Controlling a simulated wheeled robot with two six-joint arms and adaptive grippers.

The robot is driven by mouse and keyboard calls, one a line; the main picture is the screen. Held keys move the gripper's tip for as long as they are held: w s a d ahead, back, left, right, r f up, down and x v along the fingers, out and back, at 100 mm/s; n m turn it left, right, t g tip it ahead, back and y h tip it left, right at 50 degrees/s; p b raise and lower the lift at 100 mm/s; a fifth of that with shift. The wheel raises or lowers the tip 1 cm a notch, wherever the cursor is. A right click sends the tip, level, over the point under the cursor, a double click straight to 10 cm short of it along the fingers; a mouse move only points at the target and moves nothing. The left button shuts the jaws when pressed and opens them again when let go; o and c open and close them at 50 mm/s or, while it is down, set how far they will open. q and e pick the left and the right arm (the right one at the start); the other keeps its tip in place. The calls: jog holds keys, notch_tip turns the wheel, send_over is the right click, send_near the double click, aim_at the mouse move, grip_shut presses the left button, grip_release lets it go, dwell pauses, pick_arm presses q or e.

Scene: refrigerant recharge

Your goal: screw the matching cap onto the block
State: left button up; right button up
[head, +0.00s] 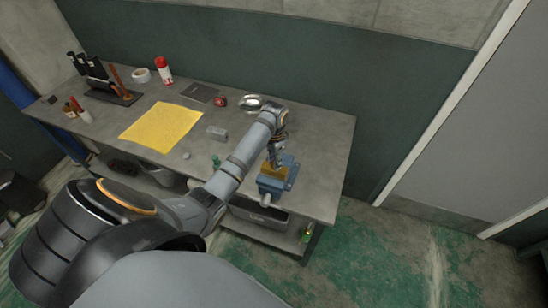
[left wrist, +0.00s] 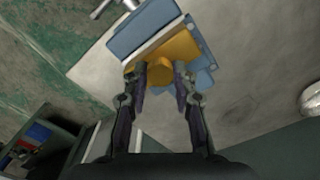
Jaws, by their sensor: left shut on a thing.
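The brass-coloured block (head: 290,171) is clamped in a blue vise (head: 269,186) at the right front of the workbench. In the left wrist view the block (left wrist: 183,47) shows in the vise (left wrist: 146,27) behind a round brass-coloured cap (left wrist: 159,72). My left gripper (head: 277,162) points down at the block from above. In the left wrist view its fingers (left wrist: 161,78) are shut on the cap, one on each side. The cap's face overlaps the block; I cannot tell whether its thread is engaged. My right gripper is in neither view.
Bare bench top lies right of the vise.

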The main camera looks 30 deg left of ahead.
pick_arm(q)
jog(key=m, duration=0.4)
jog(key=o, duration=1.4)
